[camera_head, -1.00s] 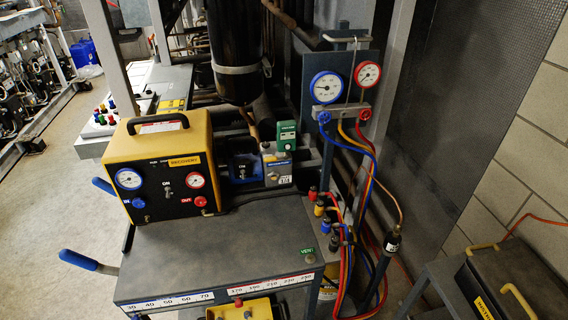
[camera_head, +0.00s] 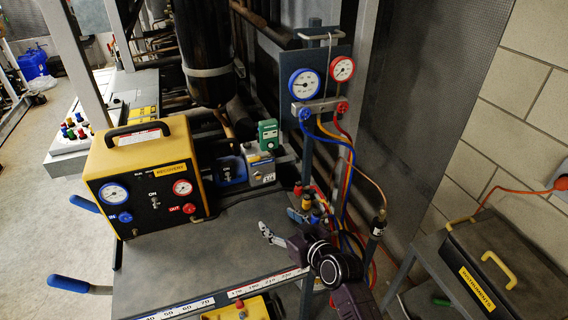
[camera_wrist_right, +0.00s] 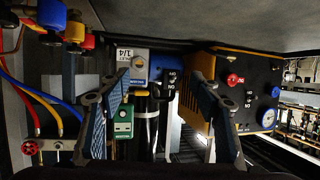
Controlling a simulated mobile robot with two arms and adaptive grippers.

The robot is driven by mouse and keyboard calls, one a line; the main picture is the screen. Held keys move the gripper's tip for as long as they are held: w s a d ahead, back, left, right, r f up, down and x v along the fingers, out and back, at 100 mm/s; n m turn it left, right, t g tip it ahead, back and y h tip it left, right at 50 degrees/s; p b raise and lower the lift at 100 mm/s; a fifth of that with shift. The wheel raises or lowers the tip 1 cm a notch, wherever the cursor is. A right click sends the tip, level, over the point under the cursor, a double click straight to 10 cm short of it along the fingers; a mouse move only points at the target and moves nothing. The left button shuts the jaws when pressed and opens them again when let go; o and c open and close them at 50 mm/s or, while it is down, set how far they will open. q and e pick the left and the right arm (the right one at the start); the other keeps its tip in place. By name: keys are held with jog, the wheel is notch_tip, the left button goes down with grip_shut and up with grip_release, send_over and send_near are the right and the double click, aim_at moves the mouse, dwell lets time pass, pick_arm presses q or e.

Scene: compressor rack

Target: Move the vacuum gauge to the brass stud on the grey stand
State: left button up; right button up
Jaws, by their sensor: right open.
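A small green box-shaped gauge (camera_head: 268,133), which I take to be the vacuum gauge, stands upright at the blue-grey pump (camera_head: 261,167) behind the bench top. The right wrist view shows it, inverted, between my fingers and beyond them (camera_wrist_right: 123,121). My right gripper (camera_head: 279,222) is open and empty over the bench, nearer the camera than the gauge and apart from it. Its two fingers are spread wide in the right wrist view (camera_wrist_right: 145,90). My left gripper is not in view. I cannot make out the brass stud or the grey stand with certainty.
The yellow recovery unit (camera_head: 147,176) stands left of the pump.

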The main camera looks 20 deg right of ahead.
aim_at(270, 138)
jog(key=w+d+r+m+t+h, duration=0.1)
jog(key=w+d+r+t, duration=0.15)
jog(key=w+r, duration=0.3)
jog(key=w+d+r+m+t+h, duration=0.1)
jog(key=w+d+r+t+h, duration=0.2)
jog(key=r, duration=0.4)
jog(key=shift+g+y, duration=0.25)
jog(key=shift+y, duration=0.35)
jog(key=w+b, duration=0.1)
jog(key=w, duration=0.3)
jog(key=w+b, duration=0.2)
jog(key=w, duration=0.2)
jog(key=w+a+b, duration=0.1)
jog(key=w+b, duration=0.1)
jog(key=w, duration=0.3)
jog(key=shift+a, duration=0.1)
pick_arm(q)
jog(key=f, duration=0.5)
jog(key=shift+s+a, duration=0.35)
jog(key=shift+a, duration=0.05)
pick_arm(e)
jog(key=shift+r, duration=0.1)
jog(key=c, duration=1.5)
